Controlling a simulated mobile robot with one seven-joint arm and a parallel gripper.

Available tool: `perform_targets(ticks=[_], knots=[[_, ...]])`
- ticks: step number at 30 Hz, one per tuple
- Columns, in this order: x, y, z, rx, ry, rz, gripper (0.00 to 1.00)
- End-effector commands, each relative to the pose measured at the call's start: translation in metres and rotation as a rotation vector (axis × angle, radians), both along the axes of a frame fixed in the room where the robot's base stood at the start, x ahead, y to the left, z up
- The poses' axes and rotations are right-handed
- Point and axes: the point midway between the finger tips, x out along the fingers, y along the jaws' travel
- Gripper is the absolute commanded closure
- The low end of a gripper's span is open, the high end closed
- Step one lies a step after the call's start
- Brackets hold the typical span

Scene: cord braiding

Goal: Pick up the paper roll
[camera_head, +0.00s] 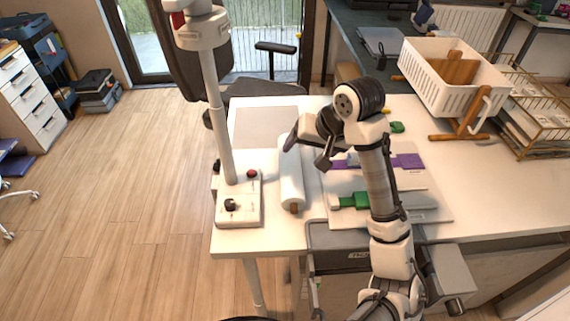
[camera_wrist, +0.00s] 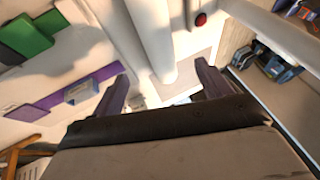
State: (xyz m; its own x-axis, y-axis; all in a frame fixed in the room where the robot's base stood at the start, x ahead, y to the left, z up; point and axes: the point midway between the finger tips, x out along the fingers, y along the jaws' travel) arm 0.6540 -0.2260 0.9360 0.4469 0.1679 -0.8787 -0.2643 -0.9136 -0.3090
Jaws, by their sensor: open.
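The paper roll (camera_head: 291,182) is a long white cylinder lying on the white table, with a brown end facing the front. Its far part is partly hidden by my gripper (camera_head: 308,151), which is just right of and over it in the head view. In the wrist view the paper roll (camera_wrist: 152,36) runs down toward the gap between the two dark fingers of my gripper (camera_wrist: 160,78). The fingers are apart, with nothing held. I cannot tell how high they are above the roll.
A white control box (camera_head: 239,205) with a red button and a pole stands left of the roll. Right of it, a board carries purple (camera_head: 409,161) and green (camera_head: 361,200) pieces. A white basket (camera_head: 437,80) and a wire rack (camera_head: 541,120) are at the back right.

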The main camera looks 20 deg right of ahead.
Motion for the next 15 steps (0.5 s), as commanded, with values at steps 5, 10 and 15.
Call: perform_targets(ticks=[5, 10, 15], knots=[[0.017, 0.009, -0.036, 0.007, 0.002, 0.004, 0.23], [0.029, 0.012, -0.057, 0.004, 0.000, 0.004, 0.23], [0.033, 0.012, -0.065, 0.002, 0.000, 0.002, 0.23]])
